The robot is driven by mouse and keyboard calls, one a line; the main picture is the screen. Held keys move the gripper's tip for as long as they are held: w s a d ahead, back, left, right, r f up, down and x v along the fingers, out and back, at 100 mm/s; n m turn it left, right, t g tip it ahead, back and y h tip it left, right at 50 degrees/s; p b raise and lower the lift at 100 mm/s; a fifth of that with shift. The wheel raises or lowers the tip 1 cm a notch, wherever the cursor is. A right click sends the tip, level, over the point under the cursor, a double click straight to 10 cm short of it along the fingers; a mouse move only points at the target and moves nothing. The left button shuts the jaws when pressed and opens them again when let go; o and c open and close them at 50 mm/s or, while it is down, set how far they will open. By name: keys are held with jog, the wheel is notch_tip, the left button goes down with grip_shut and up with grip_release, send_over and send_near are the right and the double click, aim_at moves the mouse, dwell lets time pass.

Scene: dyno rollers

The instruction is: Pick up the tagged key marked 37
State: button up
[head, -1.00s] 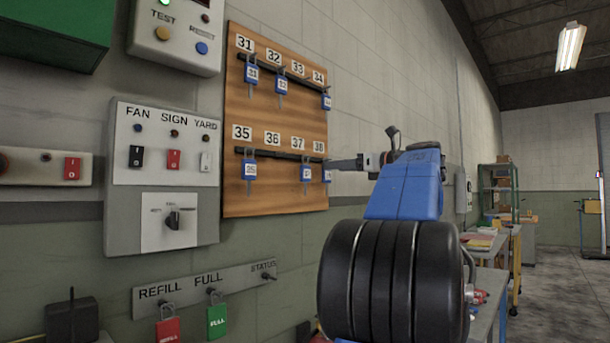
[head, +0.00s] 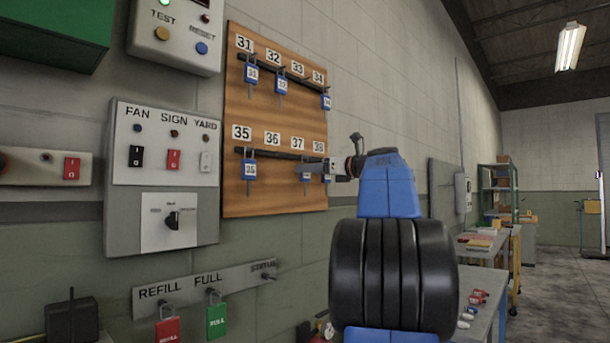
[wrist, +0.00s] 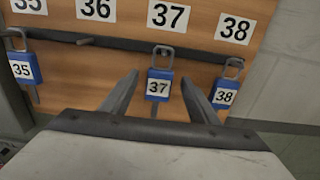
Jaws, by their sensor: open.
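The tagged key marked 37 (wrist: 158,86) hangs from the rail under the 37 label in the wrist view. It has a blue tag with a white number plate and a grey loop at the top. In the head view the 37 tag (head: 305,176) is partly covered by my gripper (head: 322,167). In the wrist view my gripper (wrist: 159,88) is open, with one finger on each side of the 37 tag and visible gaps between. The right finger is close to the blue 38 tag (wrist: 224,94). I cannot tell the depth between fingertips and tag.
The wooden key board (head: 275,205) is on the wall. Tag 35 (wrist: 25,68) hangs at the left, and the hook under 36 (wrist: 86,41) is bare. Upper tags hang above. A grey switch panel (head: 125,215) is left of the board. A bench (head: 492,285) stands at right.

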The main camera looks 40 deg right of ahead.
jog(key=shift+w+a, duration=0.1)
jog(key=shift+w, duration=1.15)
jog(key=c, duration=1.1)
jog(key=shift+c, duration=0.2)
